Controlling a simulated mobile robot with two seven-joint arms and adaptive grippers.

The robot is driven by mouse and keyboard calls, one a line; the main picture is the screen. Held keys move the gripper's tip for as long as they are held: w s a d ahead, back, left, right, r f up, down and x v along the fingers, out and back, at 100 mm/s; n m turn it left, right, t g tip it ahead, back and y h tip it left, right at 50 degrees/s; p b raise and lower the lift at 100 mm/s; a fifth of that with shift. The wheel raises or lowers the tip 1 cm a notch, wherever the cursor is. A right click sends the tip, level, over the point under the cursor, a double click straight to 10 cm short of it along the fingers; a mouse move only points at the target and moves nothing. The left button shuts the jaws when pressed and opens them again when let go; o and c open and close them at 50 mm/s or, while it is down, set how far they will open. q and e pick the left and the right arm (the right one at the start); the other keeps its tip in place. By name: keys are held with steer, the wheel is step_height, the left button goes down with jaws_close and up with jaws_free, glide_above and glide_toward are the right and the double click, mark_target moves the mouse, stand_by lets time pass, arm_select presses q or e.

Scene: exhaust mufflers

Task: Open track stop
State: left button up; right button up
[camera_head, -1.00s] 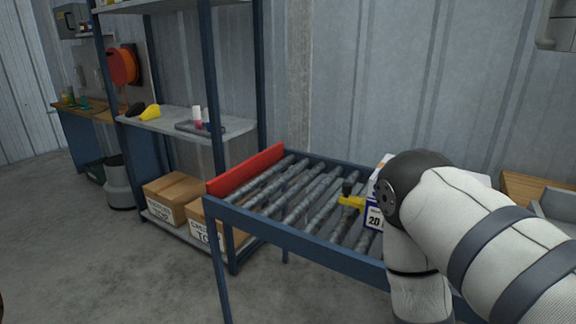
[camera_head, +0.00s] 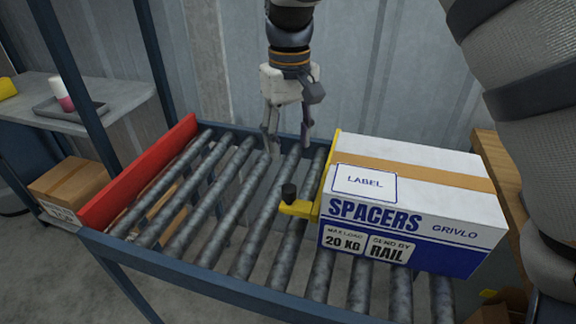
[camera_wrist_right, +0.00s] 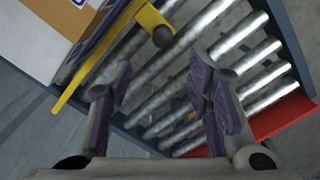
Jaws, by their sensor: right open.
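The track stop is a yellow bar (camera_head: 323,185) with a yellow arm and a black knob (camera_head: 289,192). It lies across the rollers against the left side of a white and blue spacers box (camera_head: 412,204). My right gripper (camera_head: 288,146) points down over the far side of the rollers, behind and level with the knob, open and empty. In the right wrist view, the yellow bar (camera_wrist_right: 86,72) and the black knob (camera_wrist_right: 163,36) show beyond the open fingers (camera_wrist_right: 160,98). My left gripper is not in view.
The roller conveyor (camera_head: 215,205) has a blue frame and a red end plate (camera_head: 147,178) on the left. The rollers between plate and stop are bare. A shelf with a grey tray (camera_head: 70,109) and a cardboard box (camera_head: 75,183) stand farther left.

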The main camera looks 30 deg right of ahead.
mark_target(289, 187)
steer(key=f, duration=1.1)
steer(key=shift+s+a+f+b, duration=0.25)
steer(key=shift+s+f+b, duration=0.1)
steer(key=shift+s+f, duration=0.05)
steer(key=shift+r, duration=0.1)
jaws_close()
